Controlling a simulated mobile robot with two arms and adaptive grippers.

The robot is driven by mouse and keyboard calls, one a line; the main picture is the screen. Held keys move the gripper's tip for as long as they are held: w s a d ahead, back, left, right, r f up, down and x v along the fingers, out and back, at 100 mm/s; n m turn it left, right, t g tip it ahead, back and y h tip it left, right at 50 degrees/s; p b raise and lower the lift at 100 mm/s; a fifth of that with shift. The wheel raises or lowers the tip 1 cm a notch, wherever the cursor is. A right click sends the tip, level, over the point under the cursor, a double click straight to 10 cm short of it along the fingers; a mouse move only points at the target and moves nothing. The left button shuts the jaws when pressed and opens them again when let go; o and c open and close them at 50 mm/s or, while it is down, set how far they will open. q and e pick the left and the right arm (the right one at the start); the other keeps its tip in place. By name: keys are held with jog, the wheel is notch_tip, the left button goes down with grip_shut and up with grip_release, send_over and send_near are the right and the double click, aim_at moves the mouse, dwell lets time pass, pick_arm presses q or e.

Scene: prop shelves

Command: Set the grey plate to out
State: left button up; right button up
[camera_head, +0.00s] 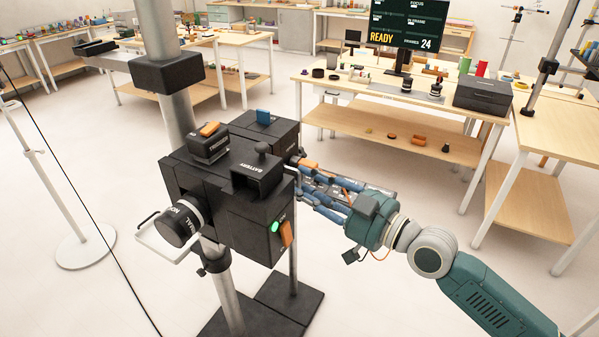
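A black camera-like rig (245,200) stands on a column in the middle of the head view. A grey plate with small markings (380,187) shows partly behind my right gripper, at the rig's right side. The gripper and rig hide much of it, so I cannot tell how far it sticks out. My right gripper (303,180) has its blue fingers against or very near the rig's right side, by a small metal handle (291,172). I cannot tell whether the fingers hold the handle. My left gripper is not in view.
The rig carries an orange lever (286,234), a green light (275,226) and a lens barrel (178,224) with a white frame (163,243) below. A light stand (85,245) is at left. A wooden table (420,105) with a monitor stands behind. Floor between is clear.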

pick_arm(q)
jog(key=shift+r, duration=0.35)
pick_arm(e)
jog(key=shift+x, duration=0.9)
jog(key=shift+c, duration=0.2)
